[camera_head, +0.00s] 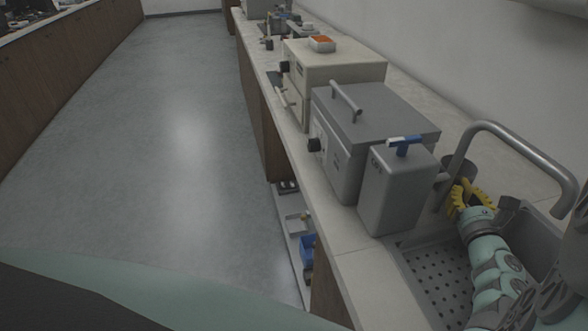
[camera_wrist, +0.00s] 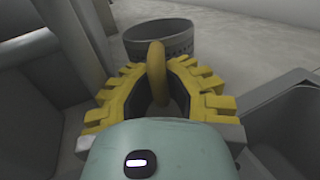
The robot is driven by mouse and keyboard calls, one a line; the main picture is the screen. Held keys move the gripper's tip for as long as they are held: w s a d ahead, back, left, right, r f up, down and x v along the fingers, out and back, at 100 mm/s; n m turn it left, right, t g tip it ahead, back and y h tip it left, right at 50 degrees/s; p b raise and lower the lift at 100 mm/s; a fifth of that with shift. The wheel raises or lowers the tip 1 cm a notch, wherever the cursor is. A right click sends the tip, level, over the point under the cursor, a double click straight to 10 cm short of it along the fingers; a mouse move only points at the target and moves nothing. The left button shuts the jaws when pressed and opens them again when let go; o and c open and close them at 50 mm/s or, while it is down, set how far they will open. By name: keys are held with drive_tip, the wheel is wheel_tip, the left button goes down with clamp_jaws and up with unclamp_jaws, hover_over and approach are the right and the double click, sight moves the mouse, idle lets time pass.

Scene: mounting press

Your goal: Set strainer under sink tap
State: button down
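The strainer is a dark grey cup with a row of small holes and an ochre handle; it shows in the wrist view (camera_wrist: 160,36), just beyond my fingertips. My gripper also shows in the head view (camera_head: 466,193). The tap (camera_head: 515,138) is a grey bent pipe arching over the sink (camera_head: 532,225). I cannot tell whether the strainer touches the counter.
A perforated drainboard (camera_head: 437,279) lies beside the basin. A grey canister (camera_head: 395,190) with a blue-and-white top stands left of the tap. A grey lidded box (camera_head: 372,125) and a beige machine (camera_head: 325,75) stand farther along the counter. The floor to the left is clear.

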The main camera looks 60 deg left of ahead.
drive_tip(key=shift+a, duration=0.15)
drive_tip(key=c, duration=1.4)
unclamp_jaws()
